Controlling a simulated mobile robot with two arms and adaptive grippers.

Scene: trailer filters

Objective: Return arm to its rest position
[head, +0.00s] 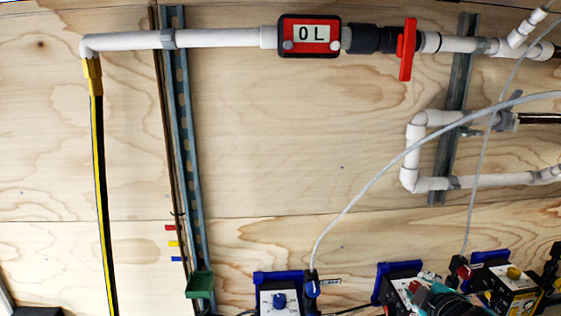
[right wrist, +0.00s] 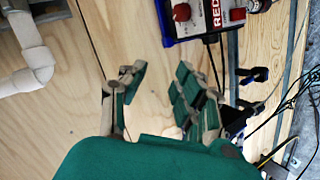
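My right gripper (head: 436,301) shows at the bottom right of the head view, in front of the blue-framed pump boxes and partly cut off by the lower edge. In the right wrist view its two green padded fingers (right wrist: 160,68) are spread apart, with bare plywood between them and nothing held. I cannot tell whether the gripper touches anything. My left gripper does not show in either view.
On the plywood wall are a red meter reading "0L" (head: 309,36), a red valve handle (head: 408,49), white pipes (head: 409,156) and a yellow-black hose (head: 102,200). A blue-framed box (head: 279,298) stands lower centre. Loose cables (right wrist: 291,108) hang right in the wrist view.

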